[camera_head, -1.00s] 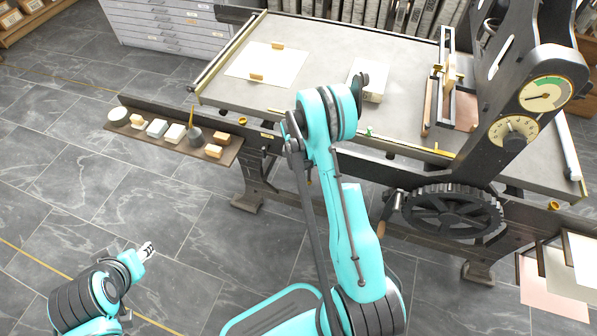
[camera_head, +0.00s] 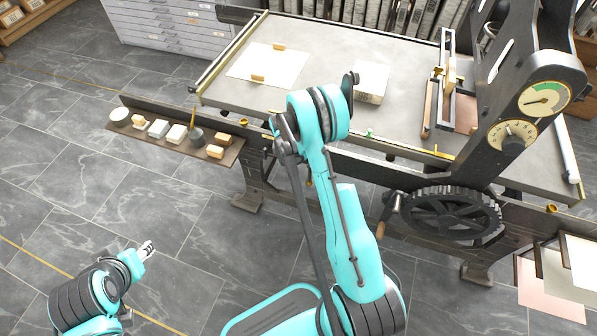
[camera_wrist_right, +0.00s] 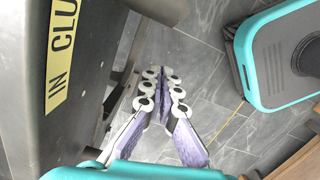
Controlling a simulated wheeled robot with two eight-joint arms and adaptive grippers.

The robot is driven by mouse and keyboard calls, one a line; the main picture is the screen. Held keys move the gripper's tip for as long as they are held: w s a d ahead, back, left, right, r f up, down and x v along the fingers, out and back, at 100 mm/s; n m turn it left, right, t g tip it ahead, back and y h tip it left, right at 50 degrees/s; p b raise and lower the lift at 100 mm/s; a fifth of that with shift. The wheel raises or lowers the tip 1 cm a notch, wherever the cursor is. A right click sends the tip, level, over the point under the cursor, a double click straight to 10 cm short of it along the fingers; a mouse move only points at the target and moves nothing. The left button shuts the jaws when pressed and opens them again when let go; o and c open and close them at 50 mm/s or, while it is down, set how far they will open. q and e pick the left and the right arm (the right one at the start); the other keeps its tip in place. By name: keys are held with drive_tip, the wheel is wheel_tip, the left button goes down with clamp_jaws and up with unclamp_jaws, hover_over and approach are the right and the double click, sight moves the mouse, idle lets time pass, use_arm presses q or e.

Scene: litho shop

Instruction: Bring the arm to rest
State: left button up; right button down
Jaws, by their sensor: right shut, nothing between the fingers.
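My right arm (camera_head: 345,220) rises from the bottom of the head view and bends at its teal upper joint, in front of the press bed's near edge. Its gripper is hidden there. In the right wrist view the right gripper (camera_wrist_right: 163,80) has its fingers together, with nothing between them, over the grey floor. My left gripper (camera_head: 147,249) is at the lower left of the head view, above bare floor and apart from everything. Its fingers are too small to tell whether they are open.
The press bed (camera_head: 330,50) bears a paper sheet (camera_head: 265,66) and a pale block (camera_head: 371,82). A side shelf (camera_head: 230,152) holds several small items. A gear wheel (camera_head: 452,213) is right of my arm. A yellow-labelled dark panel (camera_wrist_right: 62,50) stands close left of the right gripper.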

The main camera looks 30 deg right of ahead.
use_arm(q)
drive_tip(key=r+p, duration=0.2)
drive_tip(key=r, duration=0.1)
drive_tip(key=shift+s+d+r, duration=0.1)
drive_tip(key=shift+s, duration=0.1)
use_arm(e)
wheel_tip(320, 180, up, 7)
drive_tip(key=a, duration=0.1)
drive_tip(key=shift+w+a, duration=0.15)
drive_tip(key=shift+w, duration=0.25)
drive_tip(key=s+a+r+m+t, duration=0.2)
drive_tip(key=s+a+r, duration=0.1)
drive_tip(key=r, duration=0.7)
drive_tip(key=s+a+r+m+t, duration=0.1)
drive_tip(key=s+a+r+m, duration=0.15)
drive_tip(key=r, duration=0.75)
drive_tip(key=s+a+r+m+t, duration=0.2)
drive_tip(key=s+a+r, duration=0.1)
drive_tip(key=s, duration=0.5)
drive_tip(key=s+a+r+m+t+y, duration=0.1)
drive_tip(key=s+a+r+m+t, duration=0.1)
drive_tip(key=s, duration=0.6)
drive_tip(key=shift+s+a+r+m+t, duration=0.25)
drive_tip(key=shift+a+r+m+t, duration=0.05)
drive_tip(key=shift+a+r+m, duration=0.6)
